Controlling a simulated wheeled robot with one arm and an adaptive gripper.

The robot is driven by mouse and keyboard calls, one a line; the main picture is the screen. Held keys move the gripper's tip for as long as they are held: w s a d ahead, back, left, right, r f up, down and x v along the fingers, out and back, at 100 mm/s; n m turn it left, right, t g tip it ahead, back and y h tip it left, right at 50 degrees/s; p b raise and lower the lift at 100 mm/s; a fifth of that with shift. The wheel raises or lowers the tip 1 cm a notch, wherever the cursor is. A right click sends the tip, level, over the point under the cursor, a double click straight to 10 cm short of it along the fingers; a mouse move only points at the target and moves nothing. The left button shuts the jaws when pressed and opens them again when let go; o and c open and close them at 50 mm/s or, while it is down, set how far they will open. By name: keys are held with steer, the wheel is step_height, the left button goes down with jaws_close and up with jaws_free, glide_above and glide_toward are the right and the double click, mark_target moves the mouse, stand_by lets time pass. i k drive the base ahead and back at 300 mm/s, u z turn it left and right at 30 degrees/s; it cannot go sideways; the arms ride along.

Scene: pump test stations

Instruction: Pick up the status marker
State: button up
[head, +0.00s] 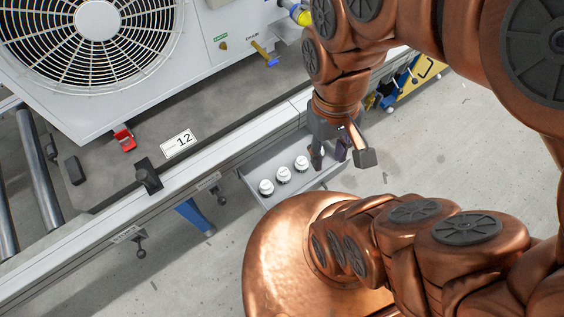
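White round pieces with a raised top, which look like the status markers, stand in a row in a grey tray (247,172) on the side of the bench. Three show clearly: the left one (265,187), the middle one (283,174) and the right one (301,163). A bit of white behind my gripper may be another. My gripper (340,158) hangs over the right end of the tray with its fingers apart. I see nothing held. One finger appears just right of the right clear piece; its height above the tray is hard to tell.
A large white fan unit (145,95) stands on the grey bench. A red piece (124,139), a "12" label (179,144) and a dark post (147,176) are near its front edge. Rollers (38,165) lie left. Yellow and blue items (415,78) are beyond my gripper.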

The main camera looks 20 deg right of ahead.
mark_target(283, 174)
steer(key=u, duration=2.3)
steer(key=k, duration=1.15)
steer(key=z, duration=1.2)
